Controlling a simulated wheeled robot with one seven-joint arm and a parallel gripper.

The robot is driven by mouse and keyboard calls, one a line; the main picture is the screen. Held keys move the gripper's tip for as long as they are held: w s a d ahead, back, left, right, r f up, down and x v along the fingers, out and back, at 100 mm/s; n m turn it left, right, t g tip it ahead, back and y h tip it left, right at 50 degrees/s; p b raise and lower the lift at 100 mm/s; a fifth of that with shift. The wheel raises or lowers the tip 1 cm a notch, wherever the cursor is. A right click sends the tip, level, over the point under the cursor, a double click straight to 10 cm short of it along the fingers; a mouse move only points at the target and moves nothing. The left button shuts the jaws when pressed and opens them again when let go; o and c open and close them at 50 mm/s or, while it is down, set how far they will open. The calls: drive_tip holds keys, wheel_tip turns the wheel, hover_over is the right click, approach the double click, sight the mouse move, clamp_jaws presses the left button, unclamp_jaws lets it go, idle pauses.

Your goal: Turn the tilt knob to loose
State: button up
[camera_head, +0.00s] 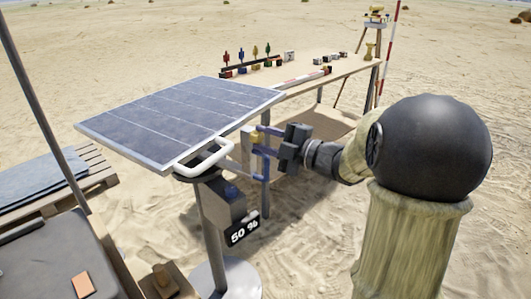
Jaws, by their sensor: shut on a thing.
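A tilted solar panel (185,118) with a white handle (205,158) at its front edge stands on a grey post. Beside the post, below the panel's right edge, is a small pale block-like part (247,138) with yellow bits, which appears to be the tilt knob. My gripper (262,141) comes in from the right, its blue fingers shut on this part. The fingers and the panel edge hide some of it, so I cannot read its setting.
A long table (345,70) behind carries several small figures and blocks. A wooden pallet (92,185) with a grey sheet lies at left. A dark case (45,260) stands front left. A tripod and striped pole stand at back right. Sand lies open around.

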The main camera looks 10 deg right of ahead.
drive_tip(key=shift+f+n+b, duration=0.1)
drive_tip(key=shift+n+b, duration=0.7)
drive_tip(key=shift+b, duration=0.05)
drive_tip(key=o, duration=1)
drive_tip(key=shift+c, duration=0.2)
drive_tip(key=shift+p, duration=0.35)
